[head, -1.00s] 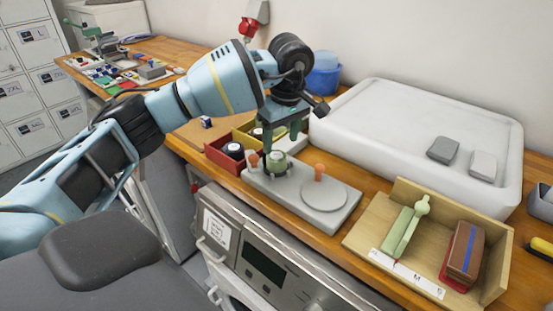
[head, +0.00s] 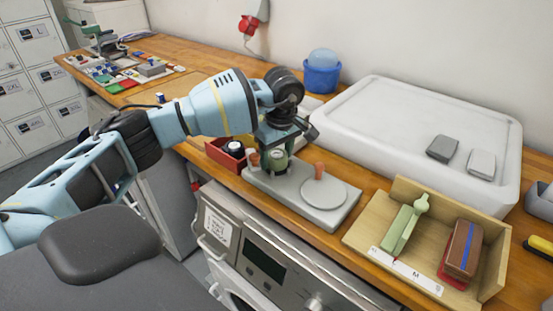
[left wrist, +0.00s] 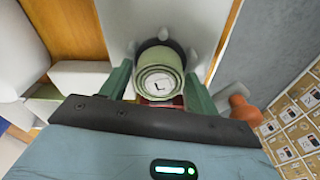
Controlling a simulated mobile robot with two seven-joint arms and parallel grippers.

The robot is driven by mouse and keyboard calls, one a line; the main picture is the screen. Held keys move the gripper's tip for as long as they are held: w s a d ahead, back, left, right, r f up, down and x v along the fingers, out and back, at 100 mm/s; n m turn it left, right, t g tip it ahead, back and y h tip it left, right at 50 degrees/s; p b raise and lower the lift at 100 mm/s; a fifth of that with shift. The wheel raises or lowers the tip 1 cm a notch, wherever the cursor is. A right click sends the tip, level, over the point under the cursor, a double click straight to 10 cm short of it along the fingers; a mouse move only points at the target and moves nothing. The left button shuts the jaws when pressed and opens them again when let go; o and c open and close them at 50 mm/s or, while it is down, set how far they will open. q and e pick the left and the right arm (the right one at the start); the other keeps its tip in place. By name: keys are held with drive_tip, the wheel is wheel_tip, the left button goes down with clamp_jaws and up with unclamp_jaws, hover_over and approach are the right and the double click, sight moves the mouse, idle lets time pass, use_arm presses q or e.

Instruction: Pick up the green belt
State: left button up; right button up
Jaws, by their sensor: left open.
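A rolled-up green belt (head: 277,160) stands on a grey plate fixture (head: 262,187) on the worktop. In the left wrist view the green fingers of my left gripper (left wrist: 160,92) are open, one on each side of the roll. I cannot tell whether they touch it. My right gripper is not in view.
A wooden tray (head: 362,234) holds a green item and a brown block. A large white tray (head: 365,125) stands behind, and a blue bucket (head: 322,75) at the back.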

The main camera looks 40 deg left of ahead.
sight(277, 154)
use_arm(q)
drive_tip(key=c, duration=0.7)
wheel_tip(277, 154, up, 10)
